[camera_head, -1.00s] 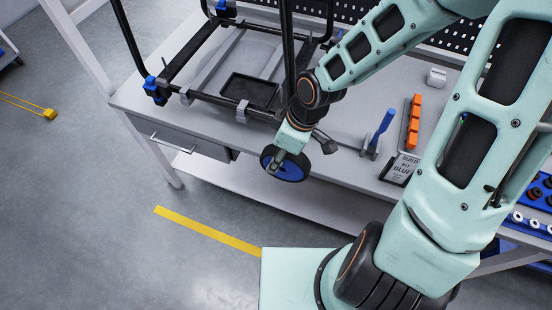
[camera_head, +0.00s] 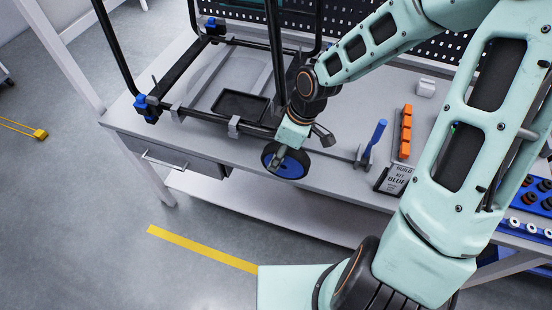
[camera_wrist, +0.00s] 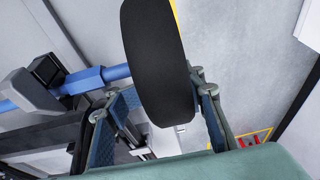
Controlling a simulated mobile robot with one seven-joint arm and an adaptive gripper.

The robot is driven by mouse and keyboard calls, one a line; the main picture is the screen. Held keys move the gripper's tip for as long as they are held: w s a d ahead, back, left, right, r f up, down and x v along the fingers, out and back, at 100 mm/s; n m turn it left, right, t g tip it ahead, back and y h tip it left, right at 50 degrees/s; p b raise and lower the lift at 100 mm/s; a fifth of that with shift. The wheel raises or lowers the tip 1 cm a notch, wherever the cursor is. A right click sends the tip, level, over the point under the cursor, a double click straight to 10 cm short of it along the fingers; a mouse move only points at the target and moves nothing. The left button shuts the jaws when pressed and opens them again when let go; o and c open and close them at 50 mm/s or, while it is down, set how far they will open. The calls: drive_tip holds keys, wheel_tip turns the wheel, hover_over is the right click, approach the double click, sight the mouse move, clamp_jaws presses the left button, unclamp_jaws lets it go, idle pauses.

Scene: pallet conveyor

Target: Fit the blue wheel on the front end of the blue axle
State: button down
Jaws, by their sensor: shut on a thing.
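My gripper (camera_head: 275,162) is shut on the blue wheel (camera_head: 293,164), which has a blue hub and a black tyre. It holds the wheel upright in the air at the bench's front edge, by the cart frame. In the wrist view, the black tyre (camera_wrist: 155,60) sits between the two fingers (camera_wrist: 165,108); the hub is hidden there. A blue rod, likely the blue axle (camera_wrist: 90,80), runs behind the wheel; the wheel hides its right part. In the head view, a blue fitting (camera_head: 147,104) marks the frame's front left corner. Wheel and fitting are clearly apart.
The black cart frame (camera_head: 181,74) stands on the grey bench (camera_head: 330,170), with a black tray (camera_head: 241,105) inside. To the right are a blue-handled tool (camera_head: 375,138), orange blocks (camera_head: 405,132) and a "build kit blue" sign (camera_head: 396,179). Open floor (camera_head: 90,220) lies at front left.

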drive_tip(key=shift+w+d+r+p, duration=0.1)
drive_tip(key=shift+w+d, duration=0.2)
drive_tip(key=shift+w, duration=0.35)
drive_tip(key=shift+w+d+r+p, duration=0.1)
drive_tip(key=shift+w+d, duration=0.2)
drive_tip(key=shift+w, duration=0.4)
drive_tip(key=shift+w+d+r+p, duration=0.1)
drive_tip(key=shift+w+d, duration=0.2)
drive_tip(key=shift+w, duration=0.35)
drive_tip(key=shift+w+d, duration=0.15)
drive_tip(key=shift+w, duration=0.25)
drive_tip(key=c, duration=1.2)
unclamp_jaws()
drive_tip(key=shift+w+d+r, duration=0.1)
drive_tip(key=shift+r, duration=0.35)
drive_tip(key=shift+o, duration=1)
drive_tip(key=s+v, duration=0.2)
drive_tip(key=v, duration=0.8)
drive_tip(key=shift+s+a, duration=0.15)
drive_tip(key=shift+a, duration=0.1)
drive_tip(key=shift+s+r, duration=0.1)
drive_tip(key=shift+r, duration=0.15)
drive_tip(key=shift+f, duration=0.1)
